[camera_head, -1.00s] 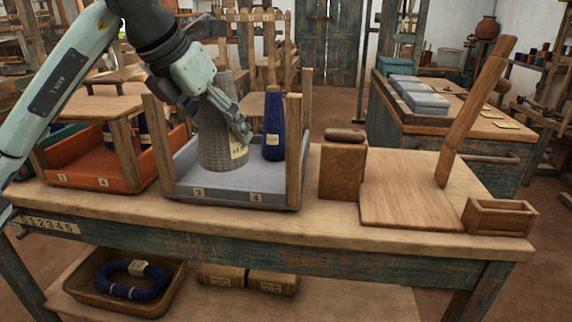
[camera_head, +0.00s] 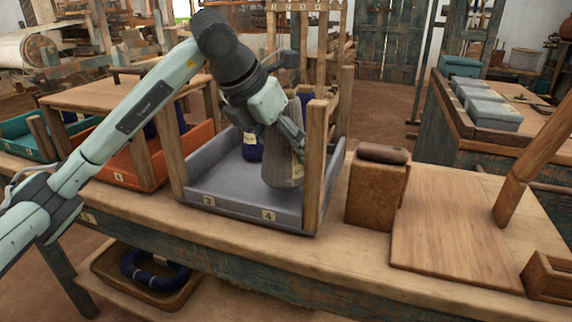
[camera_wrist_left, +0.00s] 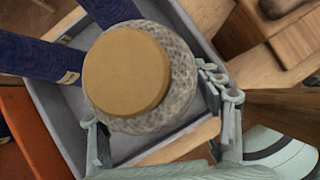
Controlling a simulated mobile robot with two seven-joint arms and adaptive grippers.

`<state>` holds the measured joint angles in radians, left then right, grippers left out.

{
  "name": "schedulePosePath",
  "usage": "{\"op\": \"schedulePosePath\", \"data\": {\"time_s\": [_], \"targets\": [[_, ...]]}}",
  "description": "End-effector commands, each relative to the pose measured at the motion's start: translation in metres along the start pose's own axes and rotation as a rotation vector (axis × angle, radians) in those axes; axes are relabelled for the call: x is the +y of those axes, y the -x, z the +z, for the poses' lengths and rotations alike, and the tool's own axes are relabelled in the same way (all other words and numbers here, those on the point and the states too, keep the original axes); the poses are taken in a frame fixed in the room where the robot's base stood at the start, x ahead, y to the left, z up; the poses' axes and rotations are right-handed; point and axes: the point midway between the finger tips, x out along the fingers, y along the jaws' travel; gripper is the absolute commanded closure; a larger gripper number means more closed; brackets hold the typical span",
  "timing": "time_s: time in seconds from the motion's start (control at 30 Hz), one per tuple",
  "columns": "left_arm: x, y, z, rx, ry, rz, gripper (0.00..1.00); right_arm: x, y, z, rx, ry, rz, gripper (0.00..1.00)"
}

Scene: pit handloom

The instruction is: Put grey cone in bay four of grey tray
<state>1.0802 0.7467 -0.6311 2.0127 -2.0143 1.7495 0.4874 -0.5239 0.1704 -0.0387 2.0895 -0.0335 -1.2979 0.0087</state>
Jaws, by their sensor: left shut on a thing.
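The grey cone (camera_head: 281,170), with a rough woven surface, is upright in the front right part of the grey tray (camera_head: 235,207), behind the label 4. I cannot tell whether its base touches the tray floor. In the left wrist view, the grey cone (camera_wrist_left: 181,85) shows its round tan end towards the camera. My left gripper (camera_head: 294,143) is shut on the cone, its fingers on either side of it. Blue cones stand in the tray, one (camera_head: 252,146) to the left of the grey cone and one behind it, partly hidden. My right gripper is not in view.
Wooden posts (camera_head: 315,165) rise at the tray's corners, close to the cone's right. An orange tray (camera_head: 118,168) stands to the left. A brown block (camera_head: 376,190) and a wooden board (camera_head: 450,235) lie to the right.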

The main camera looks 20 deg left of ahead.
Motion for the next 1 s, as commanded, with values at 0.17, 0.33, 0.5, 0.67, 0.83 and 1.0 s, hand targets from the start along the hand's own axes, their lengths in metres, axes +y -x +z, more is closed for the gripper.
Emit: {"op": "schedulePosePath", "data": {"time_s": [0.17,0.33,0.5,0.67,0.83,1.0], "targets": [[0.000,-0.023,-0.016,0.004,0.000,0.000,0.70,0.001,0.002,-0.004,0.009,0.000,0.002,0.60],[0.000,-0.029,-0.019,-0.001,-0.001,0.000,0.70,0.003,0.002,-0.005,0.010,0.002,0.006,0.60],[0.000,-0.029,-0.019,0.000,-0.001,0.000,0.70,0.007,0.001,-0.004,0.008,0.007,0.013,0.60],[0.000,-0.029,-0.019,0.002,-0.001,0.000,0.16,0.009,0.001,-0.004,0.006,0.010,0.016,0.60],[0.000,-0.029,-0.019,0.002,-0.001,0.000,0.13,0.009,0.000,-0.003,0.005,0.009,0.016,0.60],[0.000,-0.029,-0.019,0.001,-0.001,0.000,0.13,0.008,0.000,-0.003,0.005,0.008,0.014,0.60]]}}
